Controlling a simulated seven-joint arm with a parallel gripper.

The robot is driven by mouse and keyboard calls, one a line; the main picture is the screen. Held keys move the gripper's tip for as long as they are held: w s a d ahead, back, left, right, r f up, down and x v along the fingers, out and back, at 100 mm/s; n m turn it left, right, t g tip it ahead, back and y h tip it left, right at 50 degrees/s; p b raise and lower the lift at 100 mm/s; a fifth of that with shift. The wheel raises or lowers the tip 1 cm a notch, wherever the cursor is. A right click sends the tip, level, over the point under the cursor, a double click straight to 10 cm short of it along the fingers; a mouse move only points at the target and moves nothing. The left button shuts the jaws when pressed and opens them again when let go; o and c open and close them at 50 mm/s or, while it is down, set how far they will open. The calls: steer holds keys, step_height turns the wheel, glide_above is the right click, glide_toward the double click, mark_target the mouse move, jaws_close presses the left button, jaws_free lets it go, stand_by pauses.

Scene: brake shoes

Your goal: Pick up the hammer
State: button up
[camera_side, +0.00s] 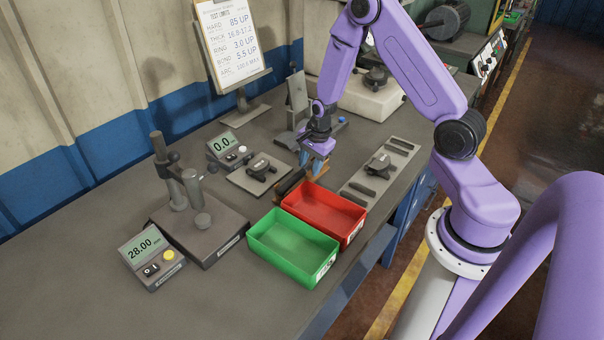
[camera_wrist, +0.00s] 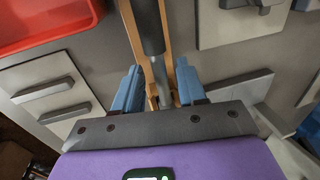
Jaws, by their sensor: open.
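The hammer (camera_wrist: 149,28) shows in the wrist view as a dark grip with a grey shaft, running from the top edge down between my fingers. Tan wooden strips (camera_wrist: 167,40) flank it on both sides. My gripper (camera_wrist: 158,90) is open, with one blue finger on each side of the shaft and strips. I cannot tell whether the fingers touch them. In the side view my gripper (camera_side: 309,160) points down behind the red bin, and a dark part of the hammer (camera_side: 289,182) shows to its lower left. The hammer's head is hidden.
The red bin (camera_side: 345,233) and green bin (camera_side: 318,281) stand in front. A grey plate with dark bars (camera_side: 358,187) lies to the right. A small plate with a part (camera_side: 243,182) and a gauge stand (camera_side: 218,252) are to the left. Bare bench lies at front left.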

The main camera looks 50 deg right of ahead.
steer(key=shift+w+f, duration=0.2)
steer(key=shift+f, duration=0.6)
jaws_close()
steer(key=shift+r, duration=0.1)
steer(key=shift+r, duration=0.8)
steer(key=s+a+r, duration=0.2)
steer(key=s+r, duration=0.7)
steer(key=shift+s+a+r, duration=0.2)
steer(key=shift+s+a, duration=0.05)
